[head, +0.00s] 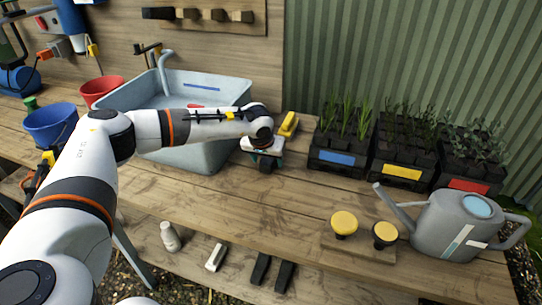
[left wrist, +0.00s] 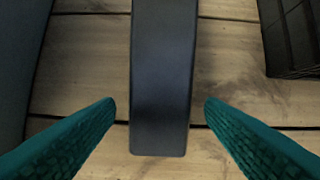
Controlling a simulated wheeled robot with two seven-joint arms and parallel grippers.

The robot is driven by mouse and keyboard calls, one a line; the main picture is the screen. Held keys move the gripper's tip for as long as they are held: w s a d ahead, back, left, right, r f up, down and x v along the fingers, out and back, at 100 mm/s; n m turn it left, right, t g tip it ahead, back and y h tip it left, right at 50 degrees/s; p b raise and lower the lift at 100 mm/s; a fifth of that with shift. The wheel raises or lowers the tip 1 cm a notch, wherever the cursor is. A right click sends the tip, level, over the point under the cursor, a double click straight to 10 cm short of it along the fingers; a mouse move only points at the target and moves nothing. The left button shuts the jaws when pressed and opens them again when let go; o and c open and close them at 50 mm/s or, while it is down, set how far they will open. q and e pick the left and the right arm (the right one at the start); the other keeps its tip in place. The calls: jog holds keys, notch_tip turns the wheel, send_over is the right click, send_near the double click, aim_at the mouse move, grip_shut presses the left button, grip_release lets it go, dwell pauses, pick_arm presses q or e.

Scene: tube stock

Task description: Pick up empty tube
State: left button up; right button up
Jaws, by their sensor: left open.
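A dark grey empty tube (left wrist: 161,75) with a smooth face and rounded near corners shows in the left wrist view, over the wooden bench top. My left gripper (left wrist: 159,104) is open, with its teal fingers on either side of the tube and a gap visible on both sides. In the head view my left gripper (head: 265,166) points down at the bench between the grey tub and the plant crates. There my wrist hides most of the tube. My right gripper is not in view.
A grey tub (head: 225,157) stands left of the gripper. Black plant crates with blue (head: 338,159), yellow (head: 402,172) and red (head: 468,187) labels stand right. A yellow object (head: 288,124) lies behind. A watering can (head: 455,232) stands at right. The front-middle bench is clear.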

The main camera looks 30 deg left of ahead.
pick_arm(q)
jog(key=shift+w+a+f, duration=0.1)
jog(key=shift+w+f, duration=0.2)
jog(key=shift+f, duration=0.35)
jog(key=c, duration=1.1)
